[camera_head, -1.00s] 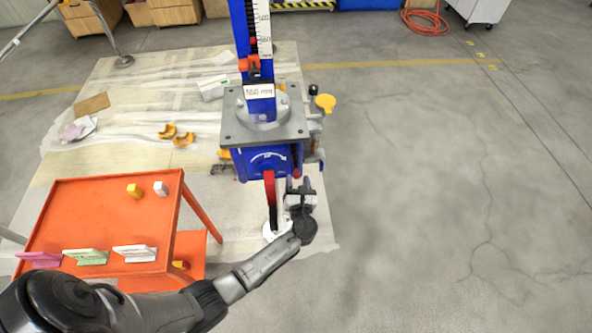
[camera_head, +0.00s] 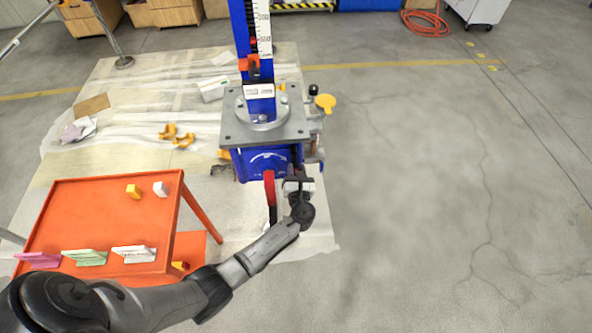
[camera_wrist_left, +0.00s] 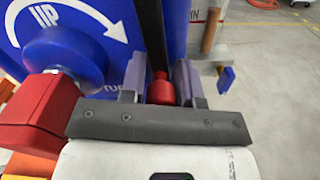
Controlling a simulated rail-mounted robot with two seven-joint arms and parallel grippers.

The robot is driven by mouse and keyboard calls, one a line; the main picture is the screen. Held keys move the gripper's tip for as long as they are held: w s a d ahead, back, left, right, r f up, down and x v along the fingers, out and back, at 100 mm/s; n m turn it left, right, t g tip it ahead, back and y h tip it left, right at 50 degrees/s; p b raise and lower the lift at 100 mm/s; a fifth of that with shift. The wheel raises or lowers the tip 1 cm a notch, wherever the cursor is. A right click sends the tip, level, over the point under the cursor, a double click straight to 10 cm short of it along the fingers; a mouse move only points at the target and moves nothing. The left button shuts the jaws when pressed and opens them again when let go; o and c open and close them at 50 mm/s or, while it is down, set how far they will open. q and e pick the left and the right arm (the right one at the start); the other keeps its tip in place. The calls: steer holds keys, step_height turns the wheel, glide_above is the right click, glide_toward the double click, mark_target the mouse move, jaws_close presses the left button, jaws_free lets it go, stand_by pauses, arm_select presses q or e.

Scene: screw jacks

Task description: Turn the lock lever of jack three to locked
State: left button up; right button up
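The blue screw jack (camera_head: 270,160) stands in the middle of the head view, its grey top plate (camera_head: 238,125) above it. Its blue front with a white UP arrow fills the upper left of the left wrist view (camera_wrist_left: 120,62). A black lever (camera_wrist_left: 150,30) with a red knob (camera_wrist_left: 162,92) hangs down in front of it. My left gripper (camera_head: 298,184) is at the jack's front right. In the left wrist view its grey fingers (camera_wrist_left: 160,82) stand either side of the knob, very close; whether they press on it is unclear. My right gripper is out of view.
A thick red handle (camera_head: 269,188) hangs just left of my left gripper; its red hub (camera_wrist_left: 38,112) is close in the wrist view. An orange table (camera_head: 100,215) with small blocks and coloured cards stands to the left. The floor on the right is clear.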

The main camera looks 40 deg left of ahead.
arm_select(q)
jaws_close()
